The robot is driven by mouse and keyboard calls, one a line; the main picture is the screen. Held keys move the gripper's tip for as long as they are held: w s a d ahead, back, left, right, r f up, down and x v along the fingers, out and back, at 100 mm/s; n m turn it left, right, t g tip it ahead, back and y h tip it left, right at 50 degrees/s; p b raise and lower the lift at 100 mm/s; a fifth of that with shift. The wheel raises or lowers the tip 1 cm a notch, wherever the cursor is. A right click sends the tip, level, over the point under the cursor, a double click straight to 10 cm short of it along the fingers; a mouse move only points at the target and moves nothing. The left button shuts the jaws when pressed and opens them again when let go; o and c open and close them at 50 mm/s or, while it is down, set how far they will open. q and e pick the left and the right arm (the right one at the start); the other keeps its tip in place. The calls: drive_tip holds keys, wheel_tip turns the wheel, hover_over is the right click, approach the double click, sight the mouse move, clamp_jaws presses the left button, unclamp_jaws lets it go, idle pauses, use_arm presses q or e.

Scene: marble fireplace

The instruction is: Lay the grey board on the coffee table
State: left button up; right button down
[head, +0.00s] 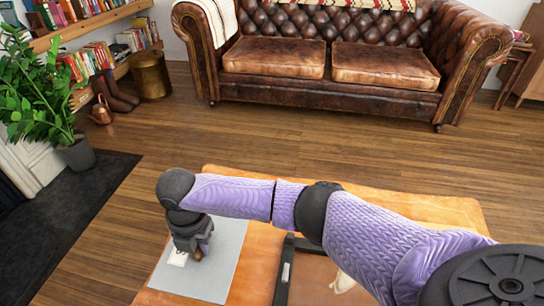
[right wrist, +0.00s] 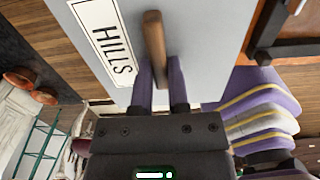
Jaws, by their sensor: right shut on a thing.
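The grey board (head: 232,245) is a flat pale panel over the left part of the orange-brown wooden coffee table (head: 262,240). In the right wrist view the board (right wrist: 215,25) carries a white label reading "HILLS" (right wrist: 112,45) and a brown wooden handle (right wrist: 154,35). My right gripper (head: 200,252) is shut on this handle, with a purple finger on each side of it in the right wrist view (right wrist: 160,85). I cannot tell whether the board touches the tabletop. My left gripper is not in view.
A dark-framed tray (head: 285,272) with a cream object (head: 343,282) is on the table, right of the board, partly behind my right arm. A brown leather sofa (head: 330,65) stands beyond open wooden floor. A potted plant (head: 75,150) stands at the left.

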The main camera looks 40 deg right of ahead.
wheel_tip(320, 180, down, 11)
drive_tip(key=b, duration=0.7)
drive_tip(key=shift+s+d+r, duration=0.1)
drive_tip(key=shift+r, duration=0.4)
drive_tip(key=c, duration=1)
unclamp_jaws()
drive_tip(key=shift+f, duration=0.15)
drive_tip(key=shift+c, duration=0.2)
drive_tip(key=o, duration=0.4)
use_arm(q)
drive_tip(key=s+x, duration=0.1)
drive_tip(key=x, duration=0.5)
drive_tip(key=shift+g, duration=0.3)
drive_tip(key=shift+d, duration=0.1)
use_arm(e)
wheel_tip(320, 180, up, 12)
drive_tip(key=p, duration=0.7)
drive_tip(key=shift+r+p, duration=0.25)
drive_tip(key=shift+p, duration=0.1)
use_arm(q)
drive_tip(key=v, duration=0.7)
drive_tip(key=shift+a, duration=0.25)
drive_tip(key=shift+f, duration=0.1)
